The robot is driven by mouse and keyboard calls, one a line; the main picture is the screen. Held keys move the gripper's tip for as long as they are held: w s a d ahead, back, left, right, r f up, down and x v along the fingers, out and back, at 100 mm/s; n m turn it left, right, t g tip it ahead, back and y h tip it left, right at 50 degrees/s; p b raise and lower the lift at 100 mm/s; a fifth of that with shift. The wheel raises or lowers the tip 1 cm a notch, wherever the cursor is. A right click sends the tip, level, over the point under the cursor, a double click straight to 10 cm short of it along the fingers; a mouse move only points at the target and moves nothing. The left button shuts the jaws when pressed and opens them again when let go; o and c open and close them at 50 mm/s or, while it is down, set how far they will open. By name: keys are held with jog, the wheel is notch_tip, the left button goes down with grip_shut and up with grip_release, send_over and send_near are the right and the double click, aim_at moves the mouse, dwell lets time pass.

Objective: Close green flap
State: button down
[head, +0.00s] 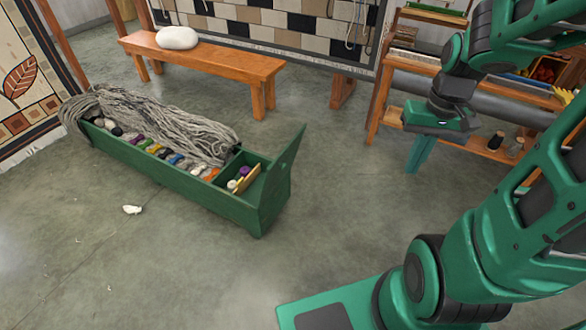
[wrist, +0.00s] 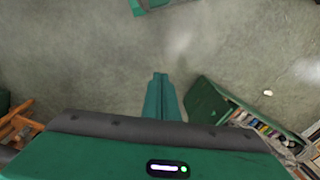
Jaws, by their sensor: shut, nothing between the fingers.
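A long green wooden chest (head: 170,172) stands on the floor at left centre of the head view. Its green flap (head: 286,163) stands open at the right end, tilted up above a small compartment. A green panel, seemingly this flap (wrist: 207,102), shows at the right of the wrist view. My gripper (head: 412,171) hangs in the air, fingers down, to the right of the flap and apart from it. In the wrist view my gripper's fingers (wrist: 160,78) are together with nothing between them.
Grey wool (head: 160,118) drapes over the chest beside a row of coloured skeins (head: 160,150). The small compartment holds a purple ball (head: 244,171). A wooden bench (head: 205,62) stands behind, and a wooden rack (head: 460,137) behind my gripper. Floor between gripper and chest is clear.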

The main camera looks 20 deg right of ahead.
jog(key=w+a+f+n+t+y, duration=0.1)
jog(key=w+a+f+y, duration=0.25)
jog(key=w+f, duration=0.95)
jog(key=m+t+y, duration=0.6)
jog(key=t, duration=0.3)
send_near(285, 166)
jog(key=d+f+x, duration=0.1)
jog(key=x, duration=0.4)
jog(key=shift+w+a+r+g+h, duration=0.1)
jog(key=shift+w+a+g+h, duration=0.2)
jog(key=shift+w+a, duration=0.4)
jog(key=shift+d+r, duration=0.1)
